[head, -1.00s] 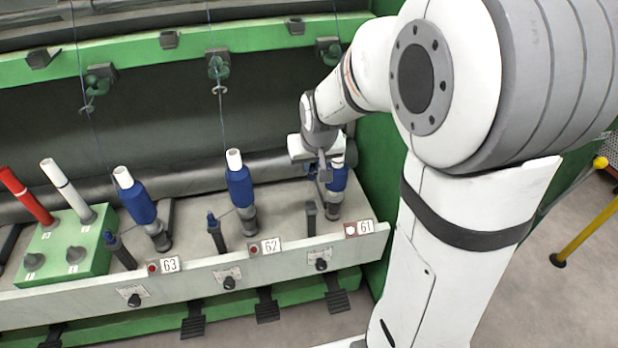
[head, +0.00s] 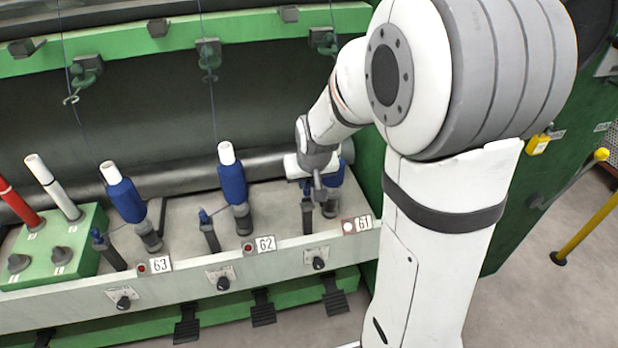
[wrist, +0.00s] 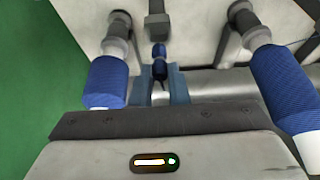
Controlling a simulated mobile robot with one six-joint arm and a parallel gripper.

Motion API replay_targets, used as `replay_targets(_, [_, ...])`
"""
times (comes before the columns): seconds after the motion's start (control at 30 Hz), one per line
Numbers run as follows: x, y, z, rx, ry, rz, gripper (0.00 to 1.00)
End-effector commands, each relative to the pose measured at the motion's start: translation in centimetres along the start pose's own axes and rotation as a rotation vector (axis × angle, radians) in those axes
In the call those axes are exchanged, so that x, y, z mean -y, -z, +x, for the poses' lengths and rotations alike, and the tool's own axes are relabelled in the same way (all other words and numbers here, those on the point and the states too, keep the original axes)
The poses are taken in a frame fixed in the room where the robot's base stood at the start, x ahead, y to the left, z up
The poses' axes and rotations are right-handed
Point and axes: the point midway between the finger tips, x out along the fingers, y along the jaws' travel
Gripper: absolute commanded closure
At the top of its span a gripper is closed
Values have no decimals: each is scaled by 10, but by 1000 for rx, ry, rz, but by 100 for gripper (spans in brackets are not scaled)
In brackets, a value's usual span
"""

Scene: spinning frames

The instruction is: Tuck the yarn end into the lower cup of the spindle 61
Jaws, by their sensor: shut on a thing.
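Spindle 61 carries a blue yarn bobbin (head: 337,174), partly hidden behind my gripper in the head view; it also shows in the wrist view (wrist: 108,82). Its grey lower cup (wrist: 118,27) is below the blue winding. My gripper (head: 319,194) is in front of this bobbin, close to the top of the dark post (head: 306,217). In the wrist view my fingers (wrist: 160,84) are shut on a small blue piece (wrist: 160,68), which looks like the yarn end. The bobbin stands beside the fingers, apart from them. Any thread between them cannot be made out.
Spindle 62 (head: 232,185) and spindle 63 (head: 125,200) stand to the left with blue bobbins and blue-topped posts. A green block (head: 88,240) holds a white and a red tube. The numbered front rail (head: 190,275) and green end wall (wrist: 35,80) bound the space.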

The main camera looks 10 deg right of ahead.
Motion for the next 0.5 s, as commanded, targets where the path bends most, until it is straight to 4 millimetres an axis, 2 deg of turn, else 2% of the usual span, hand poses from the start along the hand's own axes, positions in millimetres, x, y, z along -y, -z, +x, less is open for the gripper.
replay_targets(0.5, [0,-12,30,0,0,1,95])
